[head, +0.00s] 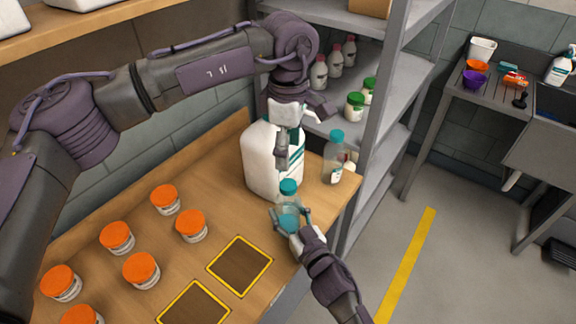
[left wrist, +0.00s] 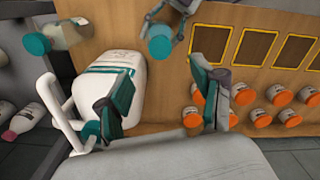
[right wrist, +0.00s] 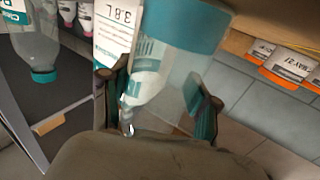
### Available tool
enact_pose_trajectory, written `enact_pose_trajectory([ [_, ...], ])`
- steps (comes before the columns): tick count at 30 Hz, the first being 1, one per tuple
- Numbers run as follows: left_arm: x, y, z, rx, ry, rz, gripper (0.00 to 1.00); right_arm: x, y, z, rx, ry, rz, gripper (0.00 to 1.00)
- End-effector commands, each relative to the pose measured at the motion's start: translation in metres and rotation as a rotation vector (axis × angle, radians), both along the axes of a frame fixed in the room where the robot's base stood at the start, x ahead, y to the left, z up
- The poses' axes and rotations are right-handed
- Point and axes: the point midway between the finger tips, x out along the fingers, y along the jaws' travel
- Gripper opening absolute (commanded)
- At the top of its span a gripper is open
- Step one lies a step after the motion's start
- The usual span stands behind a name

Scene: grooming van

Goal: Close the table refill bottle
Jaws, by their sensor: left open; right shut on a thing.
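In the right wrist view the bottle (right wrist: 180,75) stands between the fingers. My left gripper (head: 297,136) is open and empty, above and behind the bottle, in front of the white jug. In the left wrist view the cap (left wrist: 160,46) lies beyond the open fingers, apart from them. I cannot tell whether the cap is tight.
A large white jug (head: 259,165) stands just behind the bottle. Another clear bottle with a teal cap (head: 335,160) stands to its right. Several orange-lidded jars (head: 191,225) and yellow-edged dark squares (head: 240,266) are at left and front. A grey shelf rack (head: 385,95) borders the table at right.

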Motion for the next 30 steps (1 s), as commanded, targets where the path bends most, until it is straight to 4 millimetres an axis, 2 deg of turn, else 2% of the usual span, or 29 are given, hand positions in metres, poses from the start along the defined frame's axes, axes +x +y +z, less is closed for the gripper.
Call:
enact_pose_trajectory([
  [3,0.001,0.0,0.016,0.0,-0.002,0.001,0.67,0.0,0.0,0.0,0.0,0.001,0.0,0.0],
  [6,0.0,0.0,0.022,0.0,0.0,0.001,0.67,0.0,0.0,0.0,0.0,0.001,0.0,0.0],
  [15,0.0,0.0,0.024,0.0,0.001,0.0,0.67,0.0,0.0,0.0,0.0,0.001,0.0,0.0],
  [16,0.0,0.0,0.024,0.001,0.001,0.0,0.67,0.0,0.0,0.0,0.0,0.001,0.0,0.64],
  [21,0.0,0.0,0.024,0.0,0.001,0.0,0.67,0.0,0.0,0.0,0.0,0.001,0.0,0.9],
  [30,0.0,0.0,0.023,0.0,0.001,0.0,0.67,-0.001,0.0,0.0,0.0,0.0,0.0,0.9],
])
